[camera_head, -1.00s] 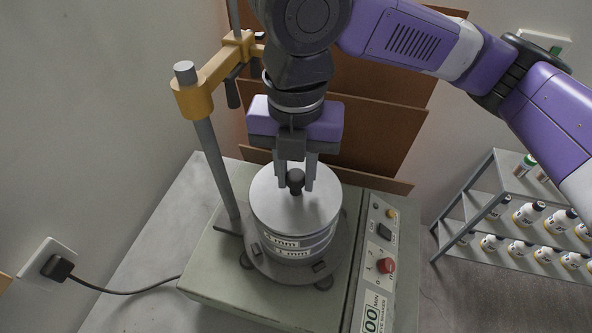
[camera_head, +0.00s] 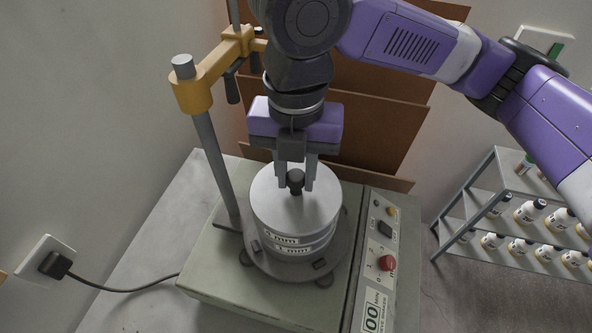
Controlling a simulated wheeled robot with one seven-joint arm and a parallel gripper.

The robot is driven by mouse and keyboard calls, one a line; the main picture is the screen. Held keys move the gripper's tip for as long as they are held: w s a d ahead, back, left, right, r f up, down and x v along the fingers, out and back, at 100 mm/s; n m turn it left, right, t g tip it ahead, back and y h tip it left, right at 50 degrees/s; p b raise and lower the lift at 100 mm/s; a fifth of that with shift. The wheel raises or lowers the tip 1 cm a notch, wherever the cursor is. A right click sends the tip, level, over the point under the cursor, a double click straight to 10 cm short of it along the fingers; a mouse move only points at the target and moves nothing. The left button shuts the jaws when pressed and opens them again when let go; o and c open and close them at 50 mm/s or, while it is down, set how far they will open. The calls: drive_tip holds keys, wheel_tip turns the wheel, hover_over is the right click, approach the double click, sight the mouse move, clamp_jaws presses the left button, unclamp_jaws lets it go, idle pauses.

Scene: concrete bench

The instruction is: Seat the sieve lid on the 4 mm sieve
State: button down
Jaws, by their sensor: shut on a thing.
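The sieve lid (camera_head: 278,212) is a round, light grey metal disc with a dark knob (camera_head: 296,182) in its middle. My gripper (camera_head: 296,180) points down from above and is shut on the knob. The lid lies over the top of the 4 mm sieve (camera_head: 283,239), whose label shows just below the lid's front edge and is partly cut off by it. No gap shows between lid and sieve at the front; the far side is hidden. Below the 4 mm sieve is the 1 mm sieve (camera_head: 290,251) in the same stack.
The stack stands on a shaker (camera_head: 215,275) with a control panel and red button (camera_head: 387,263) at right. A steel post (camera_head: 215,165) with a yellow clamp arm (camera_head: 222,72) rises at left. A bottle rack (camera_head: 490,215) stands at far right.

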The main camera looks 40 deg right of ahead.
sight(297, 174)
drive_tip(key=c, duration=1.1)
unclamp_jaws()
drive_tip(key=shift+o, duration=0.2)
drive_tip(key=shift+r, duration=3.95)
